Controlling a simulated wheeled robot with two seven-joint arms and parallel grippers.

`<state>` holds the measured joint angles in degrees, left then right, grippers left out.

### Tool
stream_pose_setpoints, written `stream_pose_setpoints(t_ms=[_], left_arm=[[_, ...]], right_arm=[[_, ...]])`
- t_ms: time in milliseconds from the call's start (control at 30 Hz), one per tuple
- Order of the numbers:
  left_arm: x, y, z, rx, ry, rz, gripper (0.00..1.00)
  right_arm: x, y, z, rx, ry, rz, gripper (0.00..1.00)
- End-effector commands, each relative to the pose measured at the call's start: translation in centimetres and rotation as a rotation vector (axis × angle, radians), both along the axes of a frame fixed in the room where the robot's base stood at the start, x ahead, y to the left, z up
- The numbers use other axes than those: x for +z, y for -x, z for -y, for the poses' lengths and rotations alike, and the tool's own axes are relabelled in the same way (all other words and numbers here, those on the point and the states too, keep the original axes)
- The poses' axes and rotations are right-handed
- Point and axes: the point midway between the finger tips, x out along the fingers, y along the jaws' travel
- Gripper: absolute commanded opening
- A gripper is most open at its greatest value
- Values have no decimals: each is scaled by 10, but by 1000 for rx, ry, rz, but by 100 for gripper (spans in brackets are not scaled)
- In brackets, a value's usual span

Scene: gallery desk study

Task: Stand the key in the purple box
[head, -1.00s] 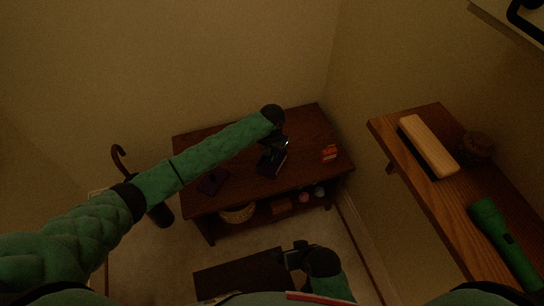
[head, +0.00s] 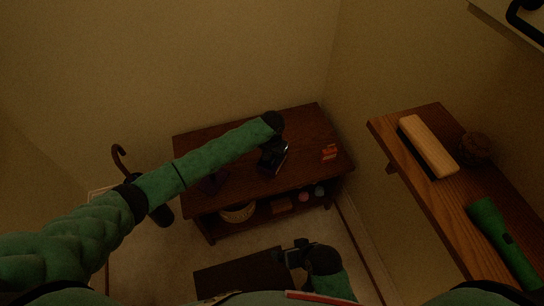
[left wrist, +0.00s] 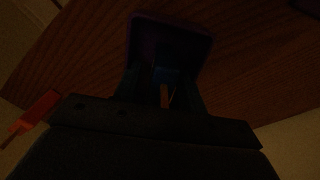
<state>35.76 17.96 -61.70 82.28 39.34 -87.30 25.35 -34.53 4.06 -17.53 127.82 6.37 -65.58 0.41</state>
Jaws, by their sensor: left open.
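The purple box (left wrist: 170,30) shows dimly at the top middle of the left wrist view, on the wooden desk (head: 310,125). My left gripper (head: 273,160) is over the middle of the desk, with its fingers (left wrist: 163,92) open at the near side of the box. Between the fingers are a small blue piece (left wrist: 166,75) and a thin brownish strip (left wrist: 165,96). It is too dark to tell whether these are the key, or whether they touch the box. In the head view my gripper hides most of the box. My right gripper (head: 292,256) is low, in front of the desk.
A small orange-red object (head: 329,153) lies on the desk right of my left gripper. A dark flat item (head: 214,184) lies at the desk's left. A basket (head: 237,213) sits on the lower shelf.

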Motion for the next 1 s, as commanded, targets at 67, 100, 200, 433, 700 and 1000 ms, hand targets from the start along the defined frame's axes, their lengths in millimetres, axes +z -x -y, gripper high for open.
stream_pose_setpoints(t_ms=[67, 100, 200, 433, 700, 1000], left_arm=[[1, 0, 0, 0, 0, 0, 42], [2, 0, 0, 0, 0, 1, 42], [12, -1, 0, 1, 0, 1, 42], [54, -1, 0, -1, 1, 3, 42], [101, 0, 1, -1, 1, 0, 42], [119, 4, 3, -2, 9, 0, 42]], right_arm=[[-1, 1, 0, -1, 0, -1, 91], [-2, 1, 0, -1, -1, 1, 91], [-5, 2, 0, -1, -1, -2, 91], [-9, 0, -1, -4, -4, 11, 91], [-22, 0, -2, -4, -1, 7, 91], [-20, -6, -2, -8, -5, 24, 91]])
